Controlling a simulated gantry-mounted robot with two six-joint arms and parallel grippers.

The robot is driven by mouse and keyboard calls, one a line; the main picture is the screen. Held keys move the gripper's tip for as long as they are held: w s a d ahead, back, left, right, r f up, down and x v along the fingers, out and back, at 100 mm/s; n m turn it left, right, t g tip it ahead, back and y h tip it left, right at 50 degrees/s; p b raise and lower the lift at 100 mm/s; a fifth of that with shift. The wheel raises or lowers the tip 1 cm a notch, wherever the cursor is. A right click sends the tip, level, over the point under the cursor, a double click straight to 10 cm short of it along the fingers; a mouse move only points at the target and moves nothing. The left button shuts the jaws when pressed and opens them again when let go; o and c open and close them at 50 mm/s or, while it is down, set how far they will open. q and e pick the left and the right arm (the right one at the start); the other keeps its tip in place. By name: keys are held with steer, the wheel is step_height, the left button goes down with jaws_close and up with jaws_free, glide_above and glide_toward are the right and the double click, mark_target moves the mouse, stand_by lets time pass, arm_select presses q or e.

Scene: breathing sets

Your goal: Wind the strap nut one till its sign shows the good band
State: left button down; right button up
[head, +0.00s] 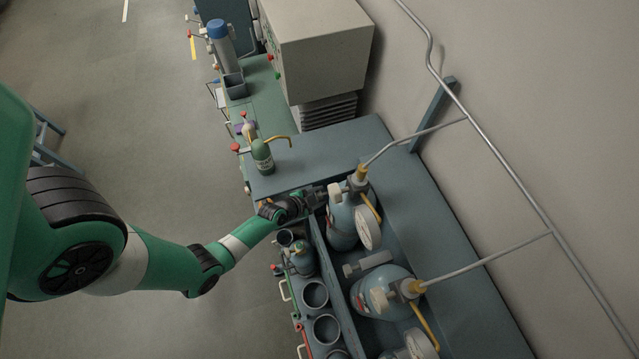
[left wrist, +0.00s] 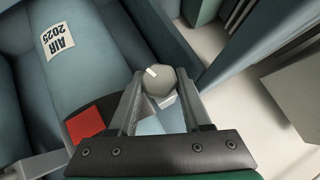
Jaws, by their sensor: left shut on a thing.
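The strap nut (left wrist: 159,86) is a grey knob with a pale mark on its face. In the left wrist view it sits between the two fingertips of my left gripper (left wrist: 157,98), which is shut on it. A red sign (left wrist: 92,121) shows beside the left finger, partly covered by it; I see only red on it. The blue air cylinder (left wrist: 85,75) has a white "AIR 2025" label. In the head view my left gripper (head: 316,198) is at the left of the far cylinder (head: 342,225), and the nut is too small to make out there. My right gripper is not in view.
A second cylinder (head: 375,292) stands nearer in the same blue rack, with a grey clamp piece (head: 366,265) between. Pipes (head: 485,262) run from the valves to the wall. Round holders (head: 315,295) and a small green bottle (head: 262,155) are close to my arm.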

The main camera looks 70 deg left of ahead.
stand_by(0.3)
arm_select(q)
steer(key=shift+c, duration=1.8)
jaws_free()
steer(key=shift+d, duration=0.1)
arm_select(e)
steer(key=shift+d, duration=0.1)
arm_select(q)
steer(key=shift+r, duration=0.1)
